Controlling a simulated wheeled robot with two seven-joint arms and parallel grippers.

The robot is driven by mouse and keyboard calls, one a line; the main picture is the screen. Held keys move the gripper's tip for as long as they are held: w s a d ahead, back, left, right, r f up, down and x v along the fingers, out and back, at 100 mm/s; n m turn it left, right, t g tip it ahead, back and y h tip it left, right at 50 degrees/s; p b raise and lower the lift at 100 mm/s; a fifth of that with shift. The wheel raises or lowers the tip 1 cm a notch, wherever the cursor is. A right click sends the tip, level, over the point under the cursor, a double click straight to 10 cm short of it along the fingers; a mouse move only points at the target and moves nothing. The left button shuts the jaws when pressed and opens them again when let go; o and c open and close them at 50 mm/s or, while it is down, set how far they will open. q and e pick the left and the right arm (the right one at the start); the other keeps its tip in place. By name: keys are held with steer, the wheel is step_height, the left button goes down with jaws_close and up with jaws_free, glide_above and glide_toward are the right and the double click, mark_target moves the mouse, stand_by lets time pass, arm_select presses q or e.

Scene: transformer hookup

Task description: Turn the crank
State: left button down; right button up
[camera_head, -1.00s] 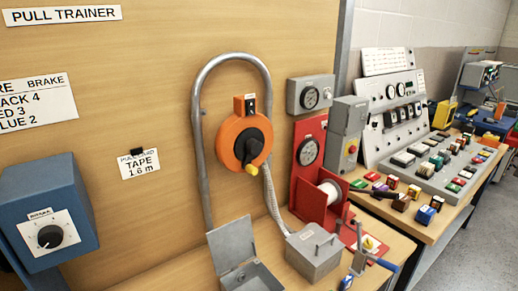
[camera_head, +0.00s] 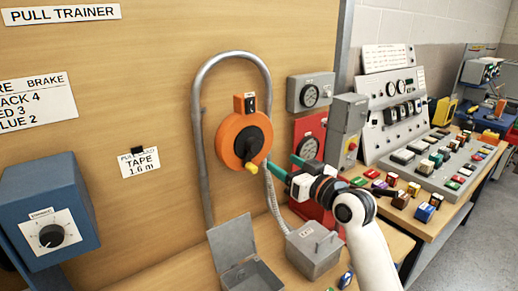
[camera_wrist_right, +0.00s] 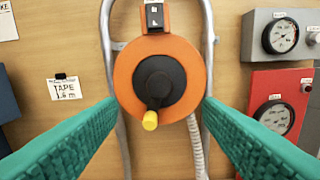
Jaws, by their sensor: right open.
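An orange reel (camera_head: 232,133) is mounted on the wooden panel. Its black crank hub (camera_head: 250,146) carries a yellow knob (camera_head: 252,168) at the lower right. In the right wrist view the hub (camera_wrist_right: 158,80) is near the middle, with the knob (camera_wrist_right: 150,120) pointing down below it. My right gripper (camera_head: 284,166) has green fingers, is open and empty, and is just right of the knob in the head view. In the wrist view its fingers lie on either side of the knob, apart from it. My left gripper is not in view.
A grey conduit (camera_head: 196,110) arches around the reel. An open grey box (camera_head: 238,245) and a closed one (camera_head: 315,258) are below. My right arm partly hides a red stand (camera_head: 320,128) with a gauge. A blue brake box (camera_head: 45,205) is at left.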

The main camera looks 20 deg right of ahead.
mark_target(257, 148)
arm_select(q)
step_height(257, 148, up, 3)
steer(key=p, duration=0.2)
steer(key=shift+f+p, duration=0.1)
steer(key=shift+p, duration=0.2)
arm_select(e)
steer(key=x, duration=1.1)
steer(key=shift+w+a+f, duration=0.15)
steer(key=shift+w, duration=0.1)
